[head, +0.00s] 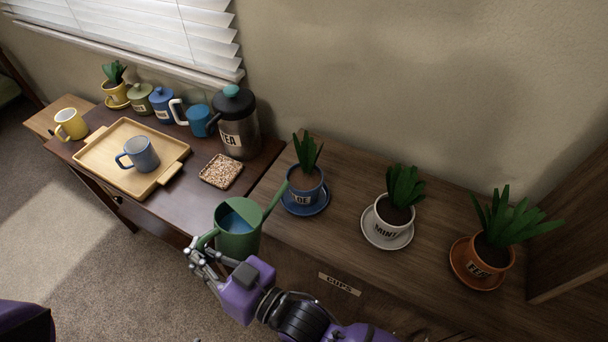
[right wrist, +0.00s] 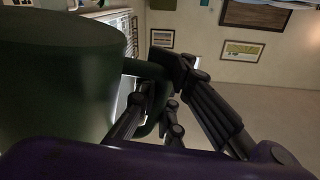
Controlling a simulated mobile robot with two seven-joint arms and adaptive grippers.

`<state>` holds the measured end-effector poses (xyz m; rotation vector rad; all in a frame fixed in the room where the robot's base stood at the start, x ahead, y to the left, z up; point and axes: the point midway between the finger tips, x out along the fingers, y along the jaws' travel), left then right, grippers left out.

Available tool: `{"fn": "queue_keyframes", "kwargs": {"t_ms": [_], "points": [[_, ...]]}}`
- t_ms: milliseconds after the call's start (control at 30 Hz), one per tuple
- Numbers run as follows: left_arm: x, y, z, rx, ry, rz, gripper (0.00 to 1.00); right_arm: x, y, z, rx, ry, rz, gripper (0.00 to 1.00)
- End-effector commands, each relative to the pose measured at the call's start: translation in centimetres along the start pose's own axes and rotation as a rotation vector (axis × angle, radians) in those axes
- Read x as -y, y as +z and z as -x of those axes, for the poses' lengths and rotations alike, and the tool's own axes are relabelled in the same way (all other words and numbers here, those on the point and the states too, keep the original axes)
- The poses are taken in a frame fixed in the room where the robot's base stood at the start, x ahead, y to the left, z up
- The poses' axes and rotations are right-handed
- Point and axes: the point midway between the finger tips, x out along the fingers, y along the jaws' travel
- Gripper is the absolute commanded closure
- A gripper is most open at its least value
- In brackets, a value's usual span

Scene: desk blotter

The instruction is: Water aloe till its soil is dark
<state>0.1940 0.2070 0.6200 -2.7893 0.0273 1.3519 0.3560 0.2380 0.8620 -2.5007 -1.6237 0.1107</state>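The aloe is a spiky green plant in a blue pot (head: 305,194) whose label partly reads "LOE", on a blue saucer (head: 322,207) on the wooden cabinet. Its visible soil looks brown. A green watering can (head: 238,240) with water inside is in front of the cabinet, roughly upright, its spout rising toward the left side of the aloe pot. My right gripper (head: 205,262) is shut on the can's handle at its near left side. The can body (right wrist: 65,85) fills the left of the right wrist view, beside the fingers (right wrist: 160,85). My left gripper is out of view.
To the right on the cabinet stand a white mint pot (head: 392,222) and an orange pot (head: 490,262) on saucers. Left are a tray (head: 101,165) with a mug (head: 142,154), a tea canister (head: 238,130) and a seed-filled square dish (head: 221,171).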

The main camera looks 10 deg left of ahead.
Motion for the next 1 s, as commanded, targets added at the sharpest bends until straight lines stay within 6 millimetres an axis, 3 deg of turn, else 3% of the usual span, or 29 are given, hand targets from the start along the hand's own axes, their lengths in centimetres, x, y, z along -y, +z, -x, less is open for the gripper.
{"fn": "queue_keyframes", "kwargs": {"t_ms": [1000], "points": [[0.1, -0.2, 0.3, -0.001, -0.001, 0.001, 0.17, -0.2, -1.8, 0.0, -0.017, -0.003, -0.057, 1.00]]}}
